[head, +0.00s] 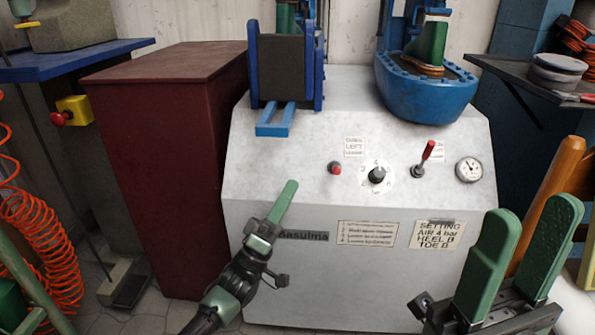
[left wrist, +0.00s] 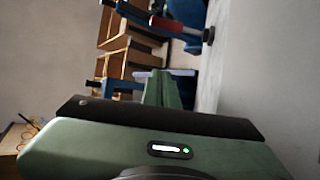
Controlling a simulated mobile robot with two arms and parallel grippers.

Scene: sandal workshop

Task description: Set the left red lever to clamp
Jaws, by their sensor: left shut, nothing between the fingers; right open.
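The left red lever (head: 335,168) is on the sloped panel of the white machine (head: 265,180), below a label reading LEFT. It looks short here, its red tip towards me. The right red lever (head: 428,150) tilts up and to the right. My left gripper (head: 290,186) is shut and empty, below and left of the left lever, apart from it. In the left wrist view, its green fingers (left wrist: 163,90) are together; a red lever (left wrist: 178,25) shows beyond them, but I cannot tell which. My right gripper (head: 522,240) is open and empty at lower right.
A black dial (head: 377,175) sits between the levers, and a gauge (head: 468,169) is at the panel's right. A blue clamp unit (head: 286,70) and a blue cup (head: 428,92) stand above the panel. A dark red cabinet (head: 165,150) stands left.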

